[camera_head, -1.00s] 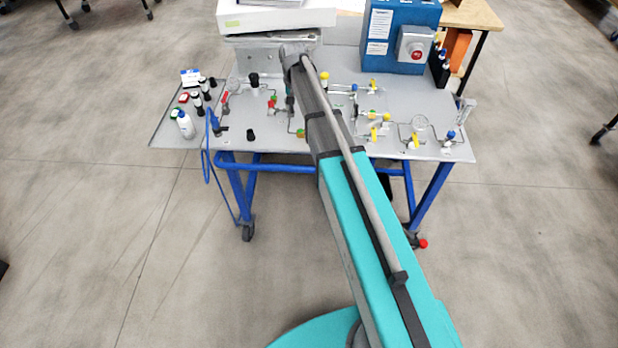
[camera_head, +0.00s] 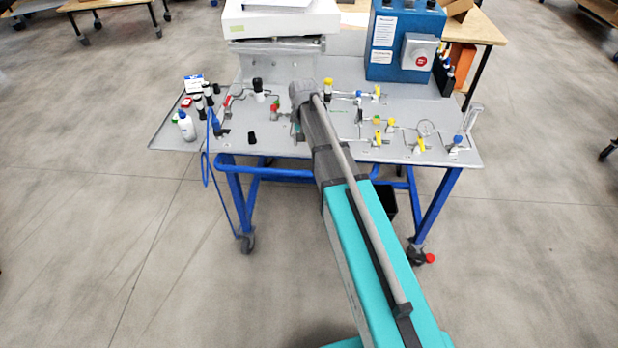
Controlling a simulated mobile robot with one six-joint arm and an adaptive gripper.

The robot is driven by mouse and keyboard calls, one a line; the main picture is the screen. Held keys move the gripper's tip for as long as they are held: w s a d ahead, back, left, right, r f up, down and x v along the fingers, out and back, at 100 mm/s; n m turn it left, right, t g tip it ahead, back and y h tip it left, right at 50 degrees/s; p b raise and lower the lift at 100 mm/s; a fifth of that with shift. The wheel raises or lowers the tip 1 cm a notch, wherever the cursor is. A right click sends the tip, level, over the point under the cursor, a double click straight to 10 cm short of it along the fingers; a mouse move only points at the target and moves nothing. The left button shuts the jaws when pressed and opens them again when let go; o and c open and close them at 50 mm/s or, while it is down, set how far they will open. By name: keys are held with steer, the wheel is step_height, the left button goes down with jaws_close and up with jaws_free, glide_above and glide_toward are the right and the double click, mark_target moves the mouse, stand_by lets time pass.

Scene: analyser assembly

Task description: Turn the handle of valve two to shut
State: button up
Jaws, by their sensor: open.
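The grey panel table (camera_head: 330,158) carries several small valves on thin tubing. A valve with a red handle (camera_head: 228,101) is at the left, and a red and green valve (camera_head: 275,106) sits just left of my arm's end. Valves with yellow handles (camera_head: 421,145) stand on the right half, and one with a blue top (camera_head: 457,140) is near the right edge. No readable label shows which one is valve two. My arm reaches over the middle of the panel. My gripper is hidden below the arm's end, so its distance to any valve cannot be told.
A blue box with a red button (camera_head: 405,40) and a white instrument (camera_head: 280,22) stand at the back. A white bottle (camera_head: 186,126) and small vials (camera_head: 200,103) are at the left. A blue cable (camera_head: 206,150) hangs off the front. Floor in front is clear.

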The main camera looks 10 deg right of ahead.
steer(key=shift+n, duration=0.4)
steer(key=shift+s+f+b, duration=0.95)
steer(key=shift+f+b, duration=0.45)
steer(key=shift+f, duration=0.1)
steer(key=shift+s+f+b, duration=0.95)
steer(key=shift+f+b, duration=0.4)
steer(key=shift+f, duration=0.1)
steer(key=shift+s+f+b, duration=0.95)
steer(key=shift+f+b, duration=0.45)
steer(key=shift+f, duration=0.1)
steer(key=s+n, duration=0.2)
steer(key=s, duration=1.5)
steer(key=shift+s+a, duration=0.1)
steer(key=shift+a, duration=0.1)
